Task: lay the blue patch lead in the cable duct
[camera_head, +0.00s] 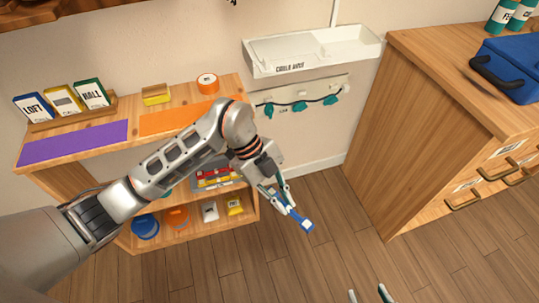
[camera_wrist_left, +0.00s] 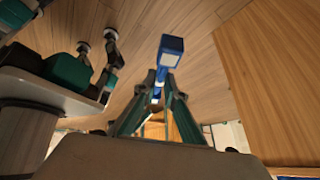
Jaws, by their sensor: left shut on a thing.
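The blue patch lead (camera_head: 307,226) is held in my left gripper (camera_head: 284,196) and sticks out past the fingertips, its squarish end pointing down to the right. It also shows in the left wrist view (camera_wrist_left: 172,50), between the fingers of the left gripper (camera_wrist_left: 158,90). The white cable duct (camera_head: 345,60), a long open-topped tray labelled CABLE DUCT, is fixed to the wall above and beyond the left gripper. The lead is clear of the duct, over the floor. My right gripper (camera_head: 369,297) shows only as two separated fingertips at the bottom edge, with nothing visible between them.
A white panel (camera_head: 335,88) with teal clips and a dark cable is below the duct. A wooden shelf (camera_head: 240,88) with label cards and boxes stands at left. A wooden drawer cabinet (camera_head: 400,130) with a blue case (camera_head: 510,68) stands at right. Open floor lies between.

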